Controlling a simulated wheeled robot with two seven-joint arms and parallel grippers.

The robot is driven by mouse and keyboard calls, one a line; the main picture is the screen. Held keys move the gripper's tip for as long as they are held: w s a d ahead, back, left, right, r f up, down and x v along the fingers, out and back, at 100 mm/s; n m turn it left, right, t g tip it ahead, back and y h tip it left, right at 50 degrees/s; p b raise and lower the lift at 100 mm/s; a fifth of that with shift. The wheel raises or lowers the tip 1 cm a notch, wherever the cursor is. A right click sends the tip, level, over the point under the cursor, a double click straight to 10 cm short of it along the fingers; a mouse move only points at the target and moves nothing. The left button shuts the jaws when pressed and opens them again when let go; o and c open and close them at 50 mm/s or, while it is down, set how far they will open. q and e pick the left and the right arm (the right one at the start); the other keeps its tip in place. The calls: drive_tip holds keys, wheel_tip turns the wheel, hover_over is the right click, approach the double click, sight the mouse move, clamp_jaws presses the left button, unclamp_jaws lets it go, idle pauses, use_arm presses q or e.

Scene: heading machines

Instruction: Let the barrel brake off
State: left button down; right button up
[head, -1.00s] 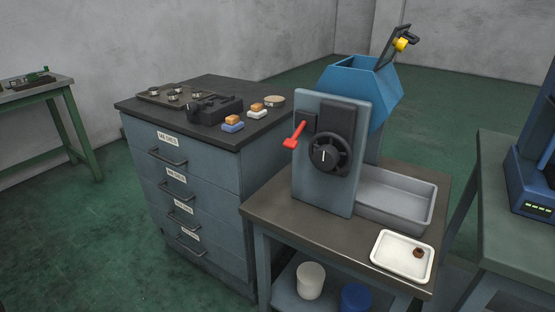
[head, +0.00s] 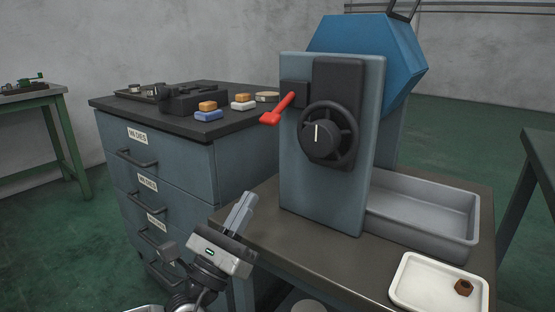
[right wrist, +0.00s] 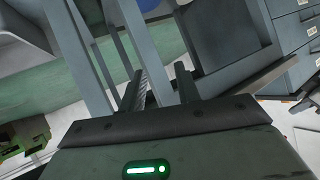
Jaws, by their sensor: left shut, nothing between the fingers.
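The barrel machine has a grey upright panel (head: 300,190) with a blue faceted barrel (head: 370,45) behind it. A red lever (head: 278,108) sticks out from a dark block at the panel's left edge, its grip end slanting down to the left. A black handwheel (head: 330,135) with a white mark on its hub sits on the panel's front. My left gripper (head: 242,208) is shut and empty, below and left of the lever, apart from it. In the right wrist view my right gripper (right wrist: 160,88) has its fingers apart with nothing between them.
The machine stands on a bench (head: 262,205) with a grey bin (head: 430,215) and a white tray (head: 430,280) holding a brown nut (head: 463,287). A drawer cabinet (head: 180,175) on the left carries coloured blocks and a black fixture. The space before the lever is clear.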

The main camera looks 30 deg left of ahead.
use_arm(q)
drive_tip(key=shift+s+d+r+m+h, duration=0.15)
drive_tip(key=shift+r+m+h, duration=0.1)
drive_tip(key=shift+m+h, duration=0.2)
drive_tip(key=p, duration=0.4)
approach(281, 107)
drive_tip(key=shift+w, duration=2)
drive_tip(key=shift+r, duration=0.4)
use_arm(e)
drive_tip(key=shift+s+d+r+g+h, duration=0.1)
drive_tip(key=shift+s+d+g+h, duration=0.35)
drive_tip(key=shift+d+g, duration=0.2)
drive_tip(key=shift+r, duration=0.15)
